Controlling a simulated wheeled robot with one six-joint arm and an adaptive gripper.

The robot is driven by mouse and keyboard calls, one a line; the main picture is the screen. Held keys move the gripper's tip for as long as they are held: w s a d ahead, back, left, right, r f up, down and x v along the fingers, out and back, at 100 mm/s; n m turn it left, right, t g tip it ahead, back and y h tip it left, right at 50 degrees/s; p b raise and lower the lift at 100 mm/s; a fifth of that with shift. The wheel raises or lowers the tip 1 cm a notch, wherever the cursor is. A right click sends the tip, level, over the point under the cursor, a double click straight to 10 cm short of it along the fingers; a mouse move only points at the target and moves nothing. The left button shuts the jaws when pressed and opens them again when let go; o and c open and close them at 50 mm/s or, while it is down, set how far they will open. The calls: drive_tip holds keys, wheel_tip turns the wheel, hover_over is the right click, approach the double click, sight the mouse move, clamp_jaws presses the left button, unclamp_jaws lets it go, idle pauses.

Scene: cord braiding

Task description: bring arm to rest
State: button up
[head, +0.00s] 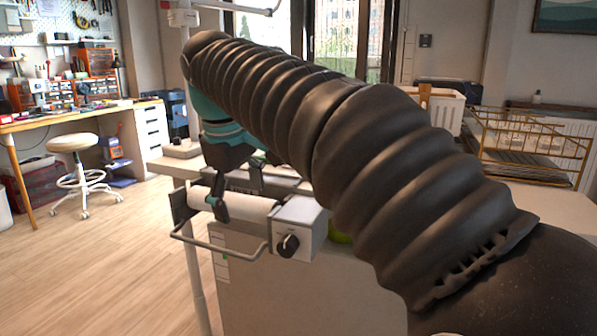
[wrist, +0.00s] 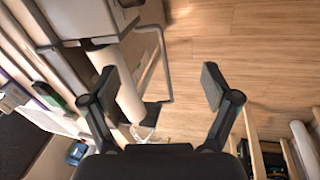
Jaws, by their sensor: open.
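My gripper (wrist: 158,88) shows in the wrist view with its two dark fingers spread wide and nothing between them but floor and fittings behind. In the head view my gripper (head: 217,203) hangs at the end of my dark ribbed arm, in front of a white roll (head: 245,206) at the cart's left end. The roll also shows in the wrist view (wrist: 122,88), beyond and beside the left finger. I cannot tell whether the finger touches it. My arm hides much of the worktop in the head view, and no cord is clearly visible.
A metal rail (head: 215,246) and a grey box with a black knob (head: 299,230) stick out near the roll. A gold wire rack (head: 530,140) stands at the right. A round stool (head: 74,145) and a workbench (head: 75,118) are at the left. Wooden floor (head: 110,255) is clear at lower left.

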drive_tip(key=s+d+f+m+t+p, duration=0.1)
drive_tip(key=s+d+f+m, duration=0.15)
drive_tip(key=d, duration=0.55)
drive_tip(key=s+d+f+m+p, duration=0.1)
drive_tip(key=s+d+f+m, duration=0.2)
drive_tip(key=d, duration=0.5)
drive_tip(key=s+d+f+m+t+p, duration=0.1)
drive_tip(key=s+d+f+m+p, duration=0.1)
drive_tip(key=s+d+f+m, duration=0.4)
drive_tip(key=s+d+f, duration=0.3)
drive_tip(key=s+f, duration=0.2)
drive_tip(key=s, duration=0.2)
drive_tip(key=shift+d+t+y, duration=0.3)
